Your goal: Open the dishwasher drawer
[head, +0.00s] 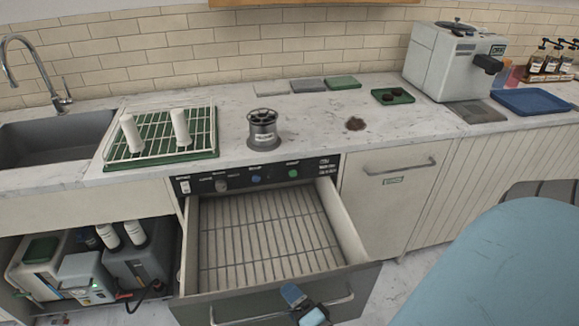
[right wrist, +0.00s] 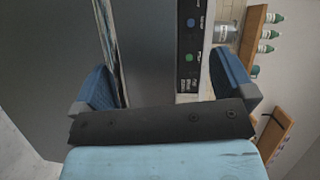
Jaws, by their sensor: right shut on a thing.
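The dishwasher drawer (head: 265,240) stands pulled out under the counter in the head view, with a wire rack inside and its dark front panel (head: 250,300) toward me. Its long bar handle (head: 342,299) runs across that front. My right gripper (head: 303,305) is at the middle of the handle, its two blue fingers on either side of the bar, shut on it. In the right wrist view the blue fingers (right wrist: 163,72) show left and right before the grey front; the handle between them is hidden by the black gripper body. My left gripper is not in view.
The control panel (head: 255,176) is above the drawer. A closed cabinet door (head: 390,200) is to its right, and an open bay with machines (head: 90,270) to its left. A drying rack (head: 150,140) and a metal canister (head: 262,128) stand on the counter.

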